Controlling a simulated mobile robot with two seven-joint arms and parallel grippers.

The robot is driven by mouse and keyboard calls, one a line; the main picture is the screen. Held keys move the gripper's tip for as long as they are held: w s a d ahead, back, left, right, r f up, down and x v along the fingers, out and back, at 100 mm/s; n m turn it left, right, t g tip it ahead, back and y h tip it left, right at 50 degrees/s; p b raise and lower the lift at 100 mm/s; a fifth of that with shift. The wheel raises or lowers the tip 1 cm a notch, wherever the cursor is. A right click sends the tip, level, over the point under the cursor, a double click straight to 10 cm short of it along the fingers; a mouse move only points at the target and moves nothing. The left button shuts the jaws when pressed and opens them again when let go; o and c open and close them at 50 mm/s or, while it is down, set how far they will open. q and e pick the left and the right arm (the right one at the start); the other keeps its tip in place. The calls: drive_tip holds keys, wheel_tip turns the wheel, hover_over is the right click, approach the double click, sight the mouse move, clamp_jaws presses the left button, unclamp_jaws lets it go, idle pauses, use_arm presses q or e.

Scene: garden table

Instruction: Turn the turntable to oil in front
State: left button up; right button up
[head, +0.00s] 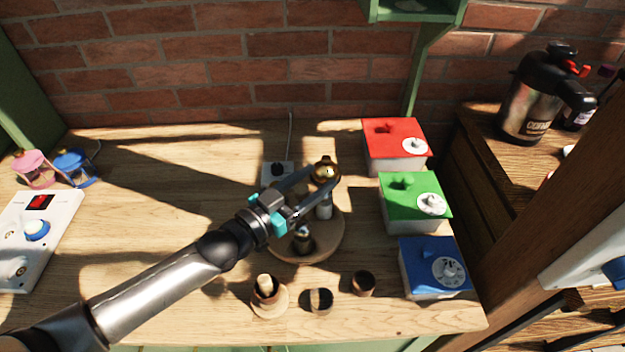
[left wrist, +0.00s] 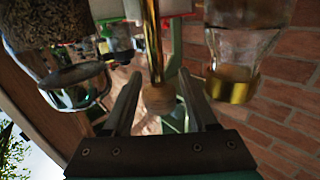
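The round wooden turntable (head: 333,238) sits on the garden table, partly hidden under my left gripper (head: 308,190). A gold-topped container (head: 325,170), a pale one (head: 323,211) and a small dark-topped one (head: 303,241) show on or above it. I cannot tell which holds oil. In the left wrist view a gold rod (left wrist: 152,40) ends in a wooden knob (left wrist: 158,98) between the open fingers of my left gripper (left wrist: 157,78). Clear gaps show beside the knob. A glass vessel with a gold band (left wrist: 238,55) is at right. My right gripper is out of view.
Red (head: 395,135), green (head: 413,193) and blue (head: 432,262) lidded boxes line the right side. A white control box (head: 35,230) is at left. A brick wall closes the back.

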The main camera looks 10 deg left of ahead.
use_arm(q)
clamp_jaws()
idle(1.2)
